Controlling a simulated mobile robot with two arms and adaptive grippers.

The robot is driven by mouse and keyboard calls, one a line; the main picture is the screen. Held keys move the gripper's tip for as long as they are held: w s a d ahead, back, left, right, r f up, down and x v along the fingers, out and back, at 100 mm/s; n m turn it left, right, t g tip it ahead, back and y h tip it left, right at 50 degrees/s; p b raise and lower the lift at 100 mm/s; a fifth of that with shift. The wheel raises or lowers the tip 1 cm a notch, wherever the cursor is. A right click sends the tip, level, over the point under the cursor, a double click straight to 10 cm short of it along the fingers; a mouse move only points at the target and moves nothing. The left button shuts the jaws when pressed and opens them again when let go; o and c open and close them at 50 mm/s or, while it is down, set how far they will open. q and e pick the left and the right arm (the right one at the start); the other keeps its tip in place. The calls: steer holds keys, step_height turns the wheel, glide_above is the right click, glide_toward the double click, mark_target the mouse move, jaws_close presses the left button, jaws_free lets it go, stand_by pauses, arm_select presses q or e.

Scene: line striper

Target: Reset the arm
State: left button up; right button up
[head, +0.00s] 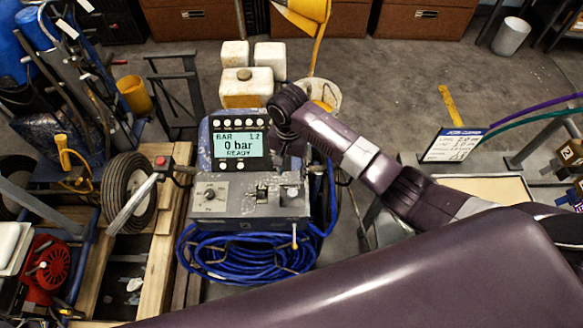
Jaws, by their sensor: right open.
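My right arm reaches in from the right, and its dark gripper (284,132) is at the right edge of the line striper's control panel. It is open, with nothing seen between its fingers; the fingertips are hard to make out against the dark machine. The panel's display (238,145) reads "BAR", "L2", "0 bar" and "READY". Below it, the grey control box (240,203) carries a knob (210,192) at the left and a latch-like metal part in the middle. My left gripper is not in view.
A blue hose (245,255) lies coiled in front of the machine. White-and-yellow containers (246,88) stand behind it. A black wheel (128,192) and wooden pallet (165,225) are at the left. A sign (453,145) and metal frame stand at the right.

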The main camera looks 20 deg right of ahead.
steer(key=shift+r, duration=0.4)
